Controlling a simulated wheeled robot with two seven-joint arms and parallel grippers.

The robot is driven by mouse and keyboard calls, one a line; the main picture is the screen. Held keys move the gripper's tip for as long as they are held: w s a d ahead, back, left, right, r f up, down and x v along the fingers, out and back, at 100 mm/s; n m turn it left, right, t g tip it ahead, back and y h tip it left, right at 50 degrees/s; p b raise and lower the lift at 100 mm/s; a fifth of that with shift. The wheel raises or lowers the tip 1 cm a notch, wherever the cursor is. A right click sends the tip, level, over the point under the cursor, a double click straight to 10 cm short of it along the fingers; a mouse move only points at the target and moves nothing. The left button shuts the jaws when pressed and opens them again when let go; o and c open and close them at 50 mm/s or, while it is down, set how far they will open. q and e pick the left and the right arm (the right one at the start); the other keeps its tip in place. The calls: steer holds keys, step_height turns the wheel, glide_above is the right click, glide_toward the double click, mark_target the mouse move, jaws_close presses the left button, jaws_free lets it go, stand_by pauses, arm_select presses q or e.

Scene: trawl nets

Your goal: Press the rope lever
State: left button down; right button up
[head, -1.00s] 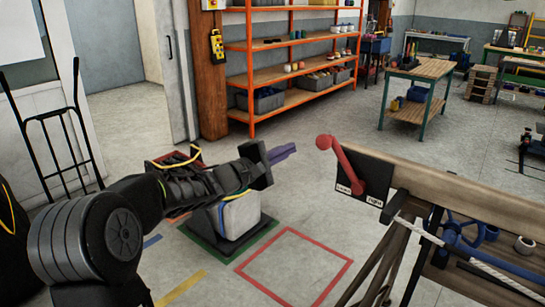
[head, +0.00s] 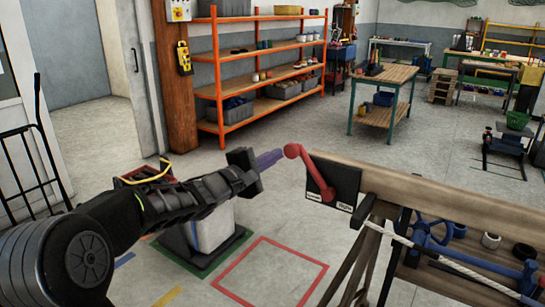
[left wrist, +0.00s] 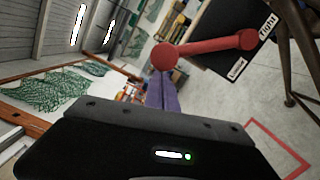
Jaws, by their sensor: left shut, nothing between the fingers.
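The rope lever (head: 312,174) is a red bar with a round red knob at its upper left end. It is tilted up to the left and mounted on a black plate (head: 343,183) with small white labels, on the wooden beam. In the left wrist view the lever (left wrist: 210,47) runs across the top, its knob at the left. My left gripper (head: 270,158), with purple fingers, is shut and empty. Its tips are just left of the knob and very close to it; I cannot tell whether they touch. The fingers (left wrist: 161,93) also point at the knob in the wrist view. My right gripper is out of view.
The wooden beam (head: 430,195) on trestle legs extends right, with a white rope (head: 440,258) and a blue wheel frame (head: 432,232) beside it. A red floor square (head: 270,272) is clear. Orange shelving (head: 262,65) and a workbench (head: 385,90) stand behind.

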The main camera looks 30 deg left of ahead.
arm_select(q)
steer(key=shift+d+r, duration=0.2)
steer(key=shift+r, duration=0.15)
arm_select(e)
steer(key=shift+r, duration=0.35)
arm_select(q)
steer(key=shift+d+r+m+p, duration=0.15)
steer(key=shift+m+p, duration=0.15)
steer(key=shift+p, duration=0.1)
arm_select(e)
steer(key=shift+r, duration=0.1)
